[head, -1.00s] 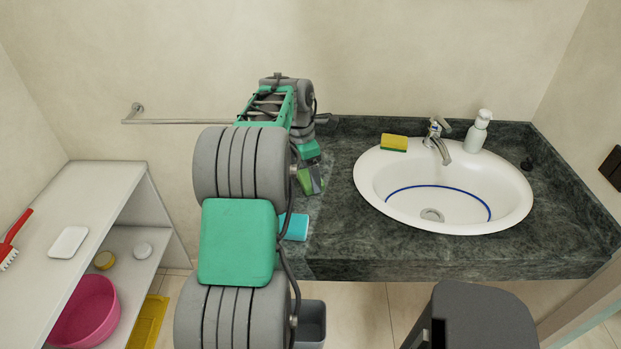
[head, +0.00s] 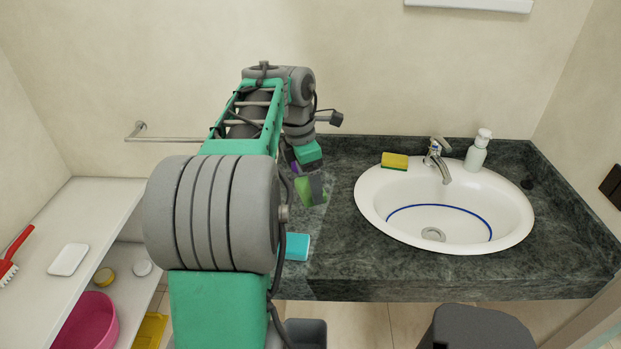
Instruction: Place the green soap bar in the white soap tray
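The green soap bar (head: 303,191) shows as a light green block at the fingers of my gripper (head: 311,187), above the left end of the dark counter. A dark grey finger covers part of it. My gripper appears shut on it; the far finger is hidden. The white soap tray (head: 69,259) is a small, shallow, rounded rectangle on top of the white shelf at the left. It looks empty and is far to the left of my gripper, across my arm.
A cyan block (head: 297,246) lies on the counter (head: 400,268) below my gripper. A sponge (head: 395,161), sink (head: 379,223), faucet (head: 438,155) and soap dispenser (head: 477,152) are right. A red brush (head: 12,252) lies beside the tray. A towel rail (head: 165,139) crosses behind.

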